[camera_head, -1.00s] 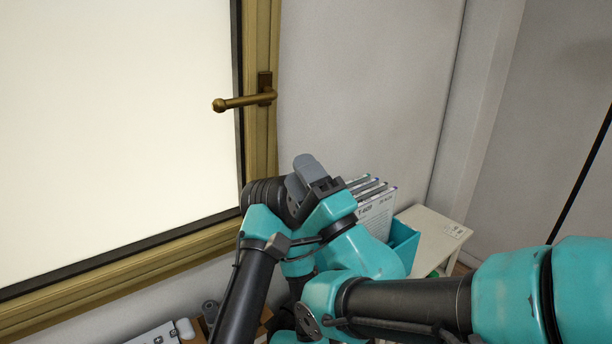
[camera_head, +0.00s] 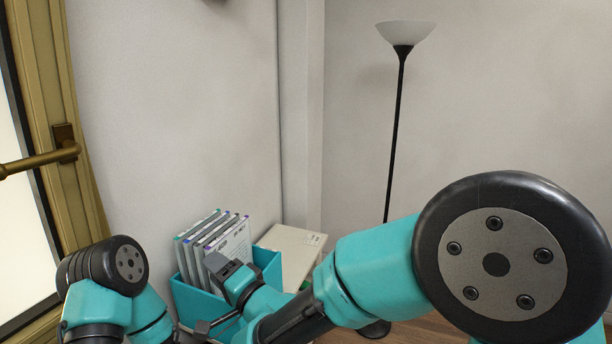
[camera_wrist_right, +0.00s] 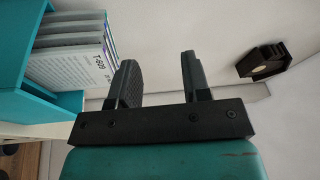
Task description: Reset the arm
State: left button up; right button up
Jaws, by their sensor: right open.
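My right arm comes in from the right of the head view, with its large round joint close to the camera. My right gripper (camera_head: 216,264) is small there, in front of a teal bin. In the right wrist view the two dark fingers of my right gripper (camera_wrist_right: 158,58) stand apart with nothing between them. My left arm shows only in part at the lower left of the head view. I cannot make out my left gripper there.
The teal bin (camera_head: 190,300) holds several upright cases (camera_head: 232,242) and stands beside a pale stand (camera_head: 290,245). A floor lamp (camera_head: 400,90) stands at the right rear. A window handle (camera_head: 45,158) is at left. The right wrist view shows a dark object (camera_wrist_right: 265,60).

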jog(key=w+d+f+g+h, duration=0.1)
jog(key=w+d+f+h, duration=0.3)
jog(key=d+f, duration=0.85)
jog(key=w+d+f+g+h, duration=0.15)
jog(key=d+f+h, duration=0.35)
jog(key=d+f, duration=0.7)
jog(key=s+d+f+n+g+h, duration=0.1)
jog(key=s+d+f+g, duration=0.3)
jog(key=s+d+f, duration=0.4)
jog(key=s+d+f+n+g+h, duration=0.1)
jog(key=s+d+f+g, duration=0.3)
jog(key=s+d+f, duration=0.4)
jog(key=s+f+h, duration=0.1)
jog(key=s+f, duration=0.2)
jog(key=f, duration=0.4)
jog(key=shift+s+d+f+h, duration=0.15)
jog(key=shift+s+h, duration=0.15)
jog(key=shift+s, duration=0.05)
